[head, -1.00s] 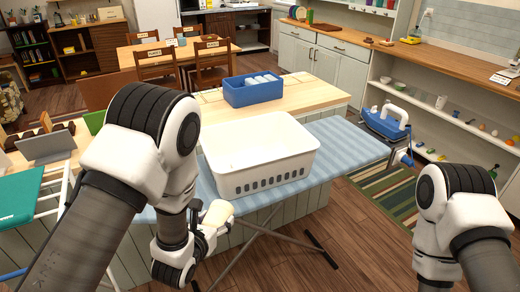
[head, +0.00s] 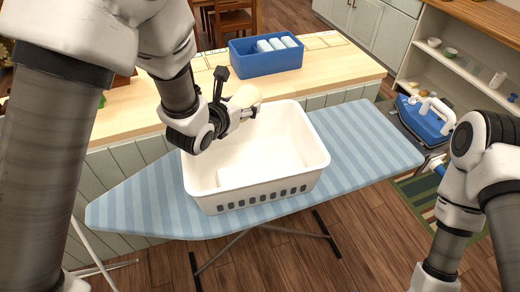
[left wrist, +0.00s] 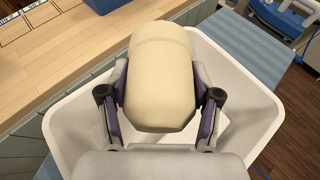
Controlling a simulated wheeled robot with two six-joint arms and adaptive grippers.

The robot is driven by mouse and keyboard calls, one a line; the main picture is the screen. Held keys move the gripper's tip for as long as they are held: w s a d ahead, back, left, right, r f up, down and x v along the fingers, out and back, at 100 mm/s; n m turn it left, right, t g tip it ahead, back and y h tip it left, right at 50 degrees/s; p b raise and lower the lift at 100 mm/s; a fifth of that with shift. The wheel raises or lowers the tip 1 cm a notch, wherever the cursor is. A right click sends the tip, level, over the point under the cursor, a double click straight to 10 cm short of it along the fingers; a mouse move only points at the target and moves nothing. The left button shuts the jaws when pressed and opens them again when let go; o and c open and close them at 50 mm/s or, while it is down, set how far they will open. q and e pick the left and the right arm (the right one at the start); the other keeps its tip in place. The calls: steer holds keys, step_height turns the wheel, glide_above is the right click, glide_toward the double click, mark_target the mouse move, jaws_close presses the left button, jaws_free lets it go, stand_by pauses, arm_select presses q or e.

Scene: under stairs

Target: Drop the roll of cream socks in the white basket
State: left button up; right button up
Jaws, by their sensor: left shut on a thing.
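The roll of cream socks (head: 245,97) is between the fingers of my left gripper (head: 238,108), which is shut on it. In the left wrist view the roll (left wrist: 161,75) fills the middle, gripped from both sides, with the white basket below it. The white basket (head: 258,192) stands on the striped ironing board, and the part of its inside that shows looks empty. My left gripper is over the basket's back left rim in the head view. My right gripper is outside the frame; only part of that arm shows at the right.
The blue striped ironing board (head: 365,150) carries the basket. A blue bin (head: 265,62) with white rolled items stands on the wooden counter (head: 330,72) behind. Bare board lies on both sides of the basket.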

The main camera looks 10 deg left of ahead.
mark_target(241, 98)
arm_select(q)
steer(key=shift+s+d+f+b, duration=0.1)
steer(key=shift+s+f+b, duration=0.25)
steer(key=shift+s, duration=0.25)
steer(key=shift+s+d+f+b, duration=0.1)
steer(key=shift+s+f+b, duration=0.15)
steer(key=shift+s+f, duration=0.3)
steer(key=f, duration=0.1)
steer(key=w+f, duration=0.1)
steer(key=f+b, duration=0.1)
steer(key=shift+w+a+f, duration=0.1)
steer(key=shift+w, duration=0.25)
steer(key=o, duration=1.7)
steer(key=shift+s+r, duration=0.25)
steer(key=shift+s, duration=0.15)
steer(key=shift+o, duration=0.2)
steer(key=shift+w+f, duration=0.25)
steer(key=shift+w, duration=0.15)
step_height(241, 98, up, 10)
steer(key=shift+r, duration=0.1)
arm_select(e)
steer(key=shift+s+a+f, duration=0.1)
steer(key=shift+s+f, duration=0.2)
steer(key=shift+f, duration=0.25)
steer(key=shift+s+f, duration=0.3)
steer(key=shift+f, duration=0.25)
